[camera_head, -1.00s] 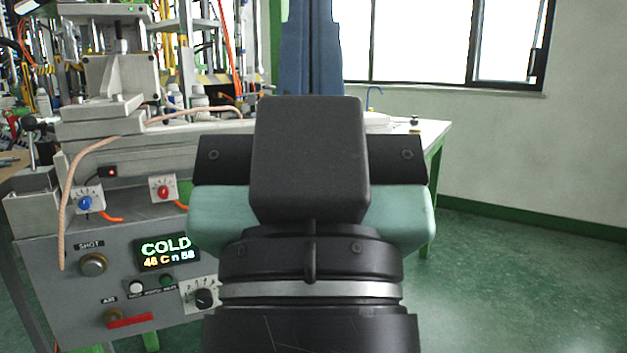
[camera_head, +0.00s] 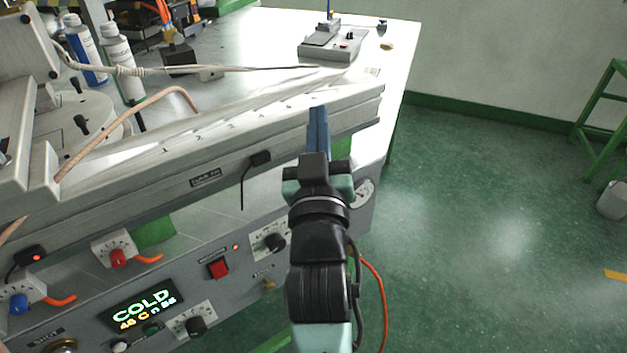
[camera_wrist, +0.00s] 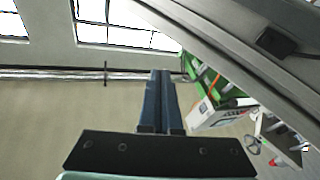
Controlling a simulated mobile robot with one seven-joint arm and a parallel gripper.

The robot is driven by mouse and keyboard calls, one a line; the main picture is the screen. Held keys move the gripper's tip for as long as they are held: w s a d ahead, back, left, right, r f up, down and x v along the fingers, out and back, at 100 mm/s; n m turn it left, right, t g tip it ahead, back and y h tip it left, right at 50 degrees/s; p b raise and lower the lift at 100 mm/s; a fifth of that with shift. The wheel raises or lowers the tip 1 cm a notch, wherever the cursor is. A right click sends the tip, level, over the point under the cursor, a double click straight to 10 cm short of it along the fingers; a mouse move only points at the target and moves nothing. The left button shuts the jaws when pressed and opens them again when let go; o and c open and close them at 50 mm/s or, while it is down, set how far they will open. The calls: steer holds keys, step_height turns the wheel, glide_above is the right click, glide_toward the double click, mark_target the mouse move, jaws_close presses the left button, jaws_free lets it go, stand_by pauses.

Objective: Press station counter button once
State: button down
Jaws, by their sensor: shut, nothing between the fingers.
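The machine's front panel (camera_head: 215,300) carries a lit display (camera_head: 142,305) reading COLD with a smaller line of figures below. A small white button (camera_head: 120,346) and a dark green one (camera_head: 152,328) sit under it, near the bottom edge. A red switch (camera_head: 218,268) is further right. No readable label shows which one is the counter button. My gripper (camera_head: 318,112) has blue fingers pointing away from the camera, in front of the machine's right end, right of these controls and touching none that I can see. In the wrist view its fingers (camera_wrist: 160,76) are together and empty.
The numbered rail (camera_head: 230,135) overhangs the panel. Knobs (camera_head: 275,242) and a gauge (camera_head: 361,193) sit near my arm. A grey box with small controls (camera_head: 335,45) stands on the white bench top. A green stool (camera_head: 606,115) is at the right; the floor between is clear.

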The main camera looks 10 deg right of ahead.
steer(key=s+d+f+g+p, duration=0.1)
steer(key=s+f+g+p, duration=0.1)
steer(key=f+p, duration=0.3)
steer(key=s+d+f+n+g+p, duration=0.1)
steer(key=s+f+p, duration=0.3)
steer(key=f, duration=0.6)
steer(key=s+d+f+g+p, duration=0.3)
steer(key=f+p, duration=0.2)
steer(key=f, duration=0.2)
steer(key=shift+s+d+f+g+p, duration=0.25)
steer(key=shift+s+f+g+p, duration=0.05)
steer(key=shift+s+f, duration=0.1)
steer(key=w+a+b, duration=0.3)
steer(key=w+b, duration=0.5)
steer(key=b, duration=0.1)
steer(key=shift+w, duration=0.15)
